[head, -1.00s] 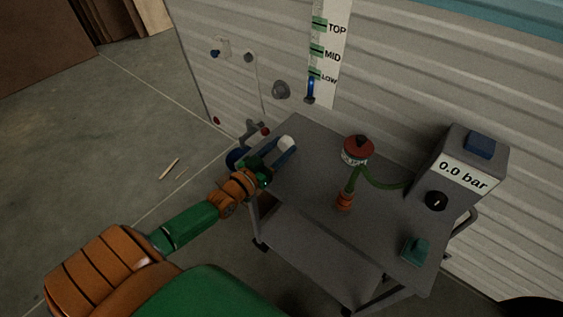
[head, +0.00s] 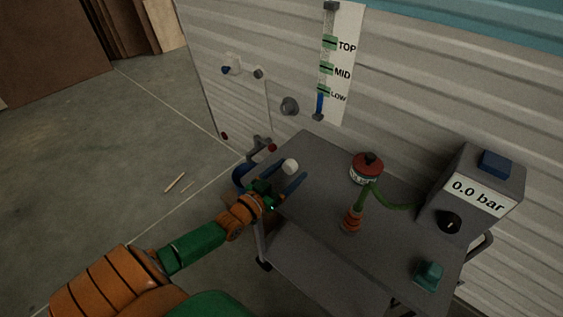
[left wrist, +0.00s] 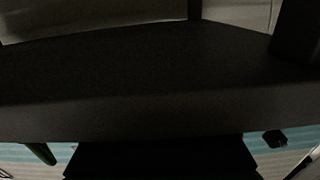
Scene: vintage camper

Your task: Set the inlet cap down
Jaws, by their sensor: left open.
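A small white cap (head: 290,167), which I take to be the inlet cap, is at the left end of the grey trolley top (head: 314,220) in the head view. My left gripper (head: 283,176) is open there, its blue fingers reaching toward the cap. The cap shows at the fingertips; I cannot tell whether it touches a finger or rests fully on the trolley. The left wrist view is mostly filled by a dark surface, and the cap cannot be made out there. My right gripper is not in view.
A grey box reading 0.0 bar (head: 478,195) and a teal button block (head: 429,275) are at right. The camper wall (head: 425,80), with a level scale (head: 343,70) and a dark round fitting (head: 289,106), rises behind.

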